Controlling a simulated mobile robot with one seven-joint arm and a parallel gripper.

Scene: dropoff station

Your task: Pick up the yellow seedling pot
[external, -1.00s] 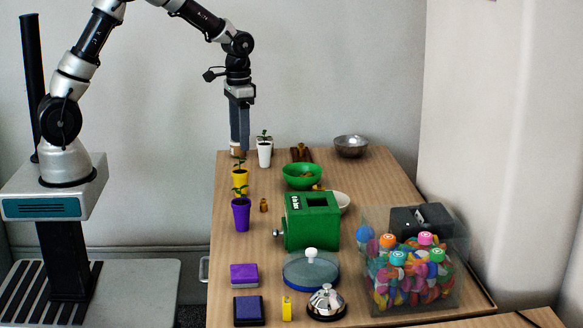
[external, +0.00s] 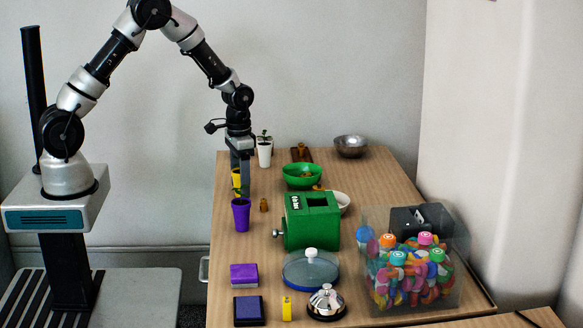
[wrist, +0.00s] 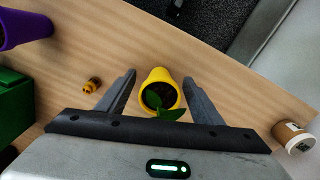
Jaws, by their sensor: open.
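The yellow seedling pot (wrist: 160,76) stands on the table with a small green seedling in dark soil. In the wrist view it lies between the two fingers of my gripper (wrist: 160,84), with a gap on each side. In the external view my gripper (external: 239,175) is lowered at the pot (external: 236,179), and its fingers partly hide the yellow pot. My gripper is open and holds nothing.
A purple pot (external: 241,215) stands just in front, and a white pot (external: 264,154) behind. A small amber figure (external: 264,205), a green bowl (external: 302,178) and a green box (external: 312,222) are to the right. A brown-and-white cup (wrist: 292,138) stands near the table edge.

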